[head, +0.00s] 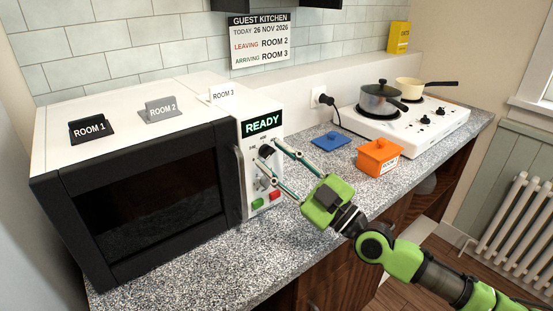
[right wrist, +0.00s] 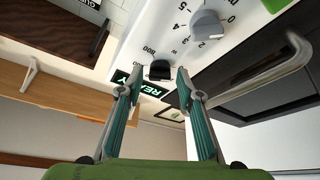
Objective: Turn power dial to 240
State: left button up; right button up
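The microwave (head: 45,160) stands on the left of the counter with its control panel facing my right arm. The black power dial (head: 266,151) sits below the green READY display (head: 263,124); in the right wrist view the dial (right wrist: 160,70) shows upside down. Small numbers surround it, but its pointer setting is too small to read. My right gripper (right wrist: 150,81) is open, its two fingertips apart on either side of the dial. I cannot tell whether either finger touches it. In the head view the right gripper (head: 266,153) partly covers the panel. My left gripper is out of view.
A grey numbered dial (right wrist: 207,22), a green button (head: 257,204) and a red button (head: 274,195) are below. The microwave door handle (head: 239,180) is close beside the panel.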

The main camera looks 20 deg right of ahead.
grip_shut()
jog(key=shift+r+m+t+h+p, duration=0.1)
jog(key=shift+m+t+h+p, duration=0.2)
jog(key=shift+m+p, duration=0.45)
jog(key=m+t+h+p, duration=0.1)
jog(key=m+p, duration=0.2)
jog(key=m+h+p, duration=0.2)
jog(key=m+p, duration=0.1)
jog(key=m, duration=0.1)
jog(key=m+t+h+p, duration=0.1)
jog(key=m+h+p, duration=0.1)
jog(key=m+p, duration=0.1)
jog(key=shift+s+a+m+t, duration=0.1)
jog(key=shift+a+m+t, duration=0.2)
jog(key=shift+m, duration=0.15)
jog(key=m+h+p, duration=0.1)
jog(key=m, duration=0.1)
jog(key=m+h+p, duration=0.1)
jog(key=m+p, duration=0.1)
jog(key=shift+m+h, duration=0.3)
jog(key=shift+m, duration=0.1)
jog(key=shift+p, duration=0.3)
jog(key=shift+o, duration=1.9)
grip_release()
